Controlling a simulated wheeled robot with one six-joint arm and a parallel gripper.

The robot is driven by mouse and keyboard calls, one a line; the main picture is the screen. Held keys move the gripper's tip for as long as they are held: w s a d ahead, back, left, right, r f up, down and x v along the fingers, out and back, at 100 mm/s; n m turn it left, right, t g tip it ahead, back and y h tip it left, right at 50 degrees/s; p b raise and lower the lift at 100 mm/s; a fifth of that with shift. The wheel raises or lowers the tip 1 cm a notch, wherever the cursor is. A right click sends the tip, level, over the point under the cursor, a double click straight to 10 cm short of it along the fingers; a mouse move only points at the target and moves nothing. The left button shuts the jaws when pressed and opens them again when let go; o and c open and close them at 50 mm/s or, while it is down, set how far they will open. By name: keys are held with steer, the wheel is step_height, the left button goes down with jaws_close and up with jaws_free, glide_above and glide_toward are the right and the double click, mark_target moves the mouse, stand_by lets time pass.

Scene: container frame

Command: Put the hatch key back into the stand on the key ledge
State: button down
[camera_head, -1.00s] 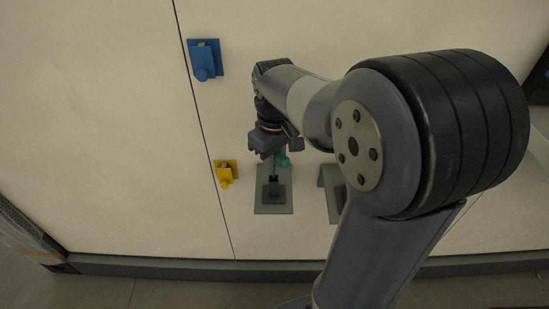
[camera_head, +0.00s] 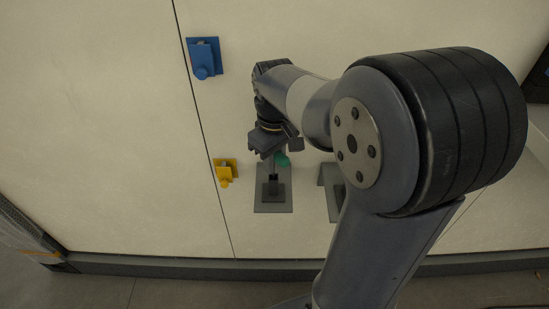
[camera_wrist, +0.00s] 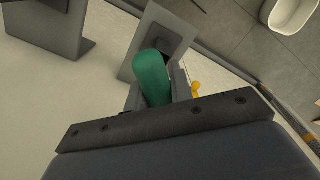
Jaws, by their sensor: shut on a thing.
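The hatch key shows a green handle (camera_head: 283,160), which also fills the middle of the wrist view (camera_wrist: 151,78). My gripper (camera_head: 273,149) is shut on the key. The key's lower part is mostly hidden by the handle and fingers. The key ledge (camera_head: 273,206) is a grey plate on the pale wall, and it shows beyond the handle in the wrist view (camera_wrist: 168,28). The dark stand (camera_head: 273,187) sits on this ledge, just below my gripper in the head view. I cannot tell whether the key touches the stand.
A blue fixture (camera_head: 205,60) and a yellow fixture (camera_head: 225,172) are on the wall to the left. A second grey ledge (camera_head: 331,188) is close on the right, partly behind my arm. A white basin (camera_wrist: 291,12) shows at the wrist view's upper right.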

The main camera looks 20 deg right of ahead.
steer(key=shift+f+b, duration=0.7)
steer(key=shift+f, duration=0.5)
stand_by(0.7)
steer(key=c, duration=1.2)
jaws_free()
steer(key=shift+o, duration=0.2)
step_height(320, 180, up, 11)
steer(key=shift+f, duration=0.1)
steer(key=shift+p, duration=0.35)
step_height(320, 180, up, 6)
steer(key=p, duration=0.6)
